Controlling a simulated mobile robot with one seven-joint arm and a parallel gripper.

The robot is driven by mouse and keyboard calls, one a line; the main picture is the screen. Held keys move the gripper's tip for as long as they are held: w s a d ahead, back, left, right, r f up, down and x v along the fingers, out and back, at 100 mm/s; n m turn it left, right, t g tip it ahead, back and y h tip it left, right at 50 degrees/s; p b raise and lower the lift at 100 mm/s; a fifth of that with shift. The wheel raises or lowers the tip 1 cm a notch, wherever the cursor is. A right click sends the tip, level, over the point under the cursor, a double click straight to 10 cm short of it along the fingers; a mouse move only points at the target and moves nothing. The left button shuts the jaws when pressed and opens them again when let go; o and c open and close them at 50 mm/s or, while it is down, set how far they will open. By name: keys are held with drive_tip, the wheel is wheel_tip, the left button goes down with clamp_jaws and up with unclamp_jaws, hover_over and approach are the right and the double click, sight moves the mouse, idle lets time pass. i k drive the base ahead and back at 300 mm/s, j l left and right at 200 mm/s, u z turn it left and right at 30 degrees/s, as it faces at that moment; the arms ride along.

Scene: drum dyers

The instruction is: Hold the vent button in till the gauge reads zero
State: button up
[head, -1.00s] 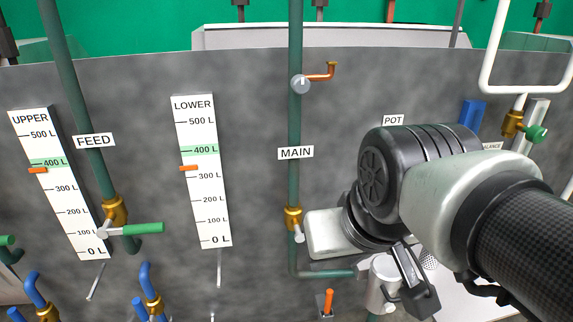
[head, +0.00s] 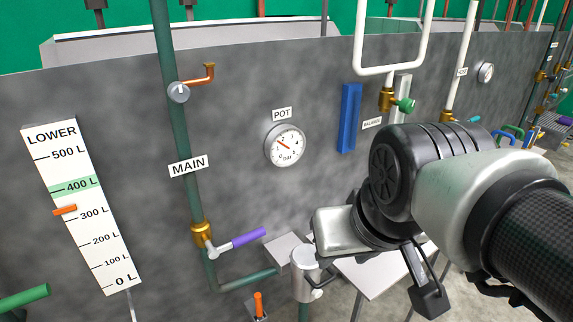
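The round POT gauge (head: 285,145) is on the grey wall, with a white face marked in bar. Its orange-red needle points up and left, between 1 and 2, above zero. A silver cylindrical pot (head: 304,275) stands below it, partly behind my wrist, with a small fitting low on its right side. I cannot make out a vent button. My gripper (head: 427,296) hangs in front of the wall, right of the pot, mostly hidden by my own wrist. Its opening is not clear, and I see nothing held.
A green MAIN pipe (head: 176,140) carries a purple-handled valve (head: 236,243). An orange lever (head: 258,305) stands low, left of the pot. A pale table (head: 375,272) lies behind my gripper. A blue strip (head: 349,118) and a green-knobbed valve (head: 404,105) are right of the gauge.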

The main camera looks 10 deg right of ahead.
sight(316, 292)
drive_tip(key=j+z, duration=0.1)
drive_tip(key=z, duration=0.15)
drive_tip(key=l+u, duration=0.25)
drive_tip(key=l, duration=0.15)
drive_tip(key=l+u, duration=0.3)
drive_tip(key=k+l+u, duration=0.25)
drive_tip(key=l, duration=0.2)
drive_tip(key=l+u, duration=0.3)
drive_tip(key=k+l, duration=0.05)
